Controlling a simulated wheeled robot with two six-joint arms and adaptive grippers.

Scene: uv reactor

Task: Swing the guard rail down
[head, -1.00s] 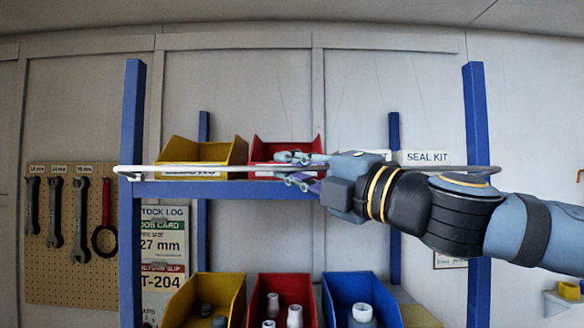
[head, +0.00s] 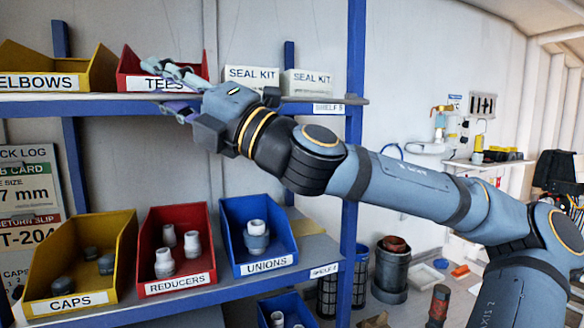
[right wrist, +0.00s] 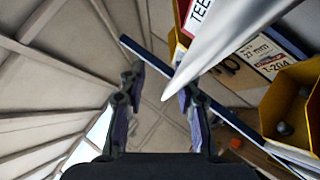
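The guard rail (head: 60,97) is a thin grey bar running level across the front of the upper blue shelf. It also shows large in the right wrist view (right wrist: 225,50), slanting past one finger. My right gripper (head: 168,90) reaches in from the right at the rail, in front of the red TEES bin. Its fingers are spread apart, one above and one below the rail's line. In the right wrist view the fingers (right wrist: 160,97) also stand apart. I cannot tell whether they touch the rail. The part of the rail behind the gripper is hidden. My left gripper is not in view.
Behind the rail stand the yellow ELBOWS bin (head: 50,83), red TEES bin (head: 135,82) and white SEAL KIT boxes (head: 306,83). Lower bins hold caps, reducers and unions. The right blue post (head: 353,160) stands behind my right arm. A side bench lies at the right.

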